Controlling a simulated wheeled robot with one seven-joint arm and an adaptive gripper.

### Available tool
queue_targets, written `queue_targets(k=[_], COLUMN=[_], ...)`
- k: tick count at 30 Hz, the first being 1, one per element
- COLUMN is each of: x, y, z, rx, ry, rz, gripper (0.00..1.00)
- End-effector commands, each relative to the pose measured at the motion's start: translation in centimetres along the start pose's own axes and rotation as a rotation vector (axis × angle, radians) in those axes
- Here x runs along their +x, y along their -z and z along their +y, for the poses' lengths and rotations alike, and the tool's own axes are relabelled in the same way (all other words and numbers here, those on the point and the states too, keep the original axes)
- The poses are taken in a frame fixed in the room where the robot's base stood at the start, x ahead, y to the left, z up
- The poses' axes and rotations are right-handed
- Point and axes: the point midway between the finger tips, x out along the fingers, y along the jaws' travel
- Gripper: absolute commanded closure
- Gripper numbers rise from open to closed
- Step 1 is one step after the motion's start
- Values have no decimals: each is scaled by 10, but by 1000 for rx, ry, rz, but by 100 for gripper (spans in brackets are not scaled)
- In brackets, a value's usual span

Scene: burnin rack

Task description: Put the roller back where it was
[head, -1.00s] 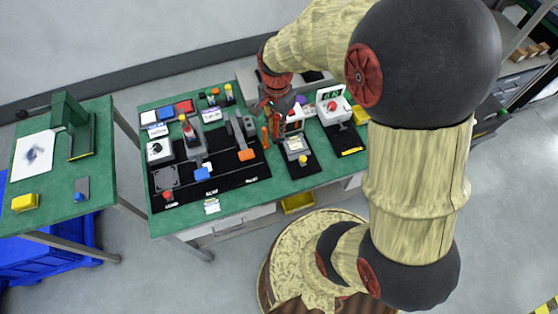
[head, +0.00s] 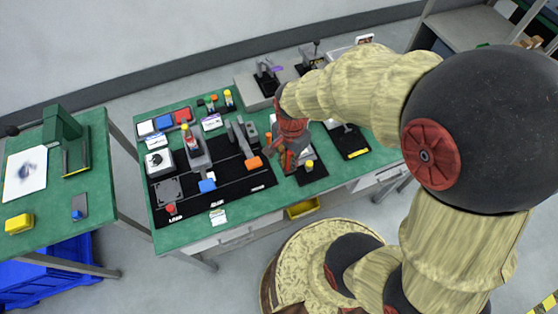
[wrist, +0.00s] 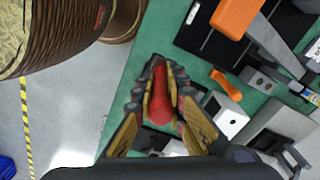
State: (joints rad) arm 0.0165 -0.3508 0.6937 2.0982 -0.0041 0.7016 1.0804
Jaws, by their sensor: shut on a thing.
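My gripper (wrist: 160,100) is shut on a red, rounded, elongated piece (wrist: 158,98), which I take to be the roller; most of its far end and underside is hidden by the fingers. In the head view my gripper (head: 290,160) hangs over the right half of the green bench, above the small black mat (head: 312,176). The roller cannot be made out clearly there. In the wrist view the fingers point at the green bench top, and the held piece appears clear of the things around it.
An orange-handled tool (wrist: 227,84) lies beside a white-grey block (wrist: 226,117). The large black mat (head: 235,196) holds lever fixtures with orange and blue ends. Colour bins (head: 164,122) stand at the back left. Bare green bench top (wrist: 125,100) shows left of the gripper.

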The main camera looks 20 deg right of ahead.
Motion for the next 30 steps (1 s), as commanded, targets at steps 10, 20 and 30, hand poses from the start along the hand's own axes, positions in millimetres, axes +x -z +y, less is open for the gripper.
queue_targets(k=[10,20,30], x=[51,70,98], y=[20,26,26], z=[-50,-66,-66], rx=[0,0,0], ry=[0,0,2], rz=[0,0,1], gripper=[100,100,100])
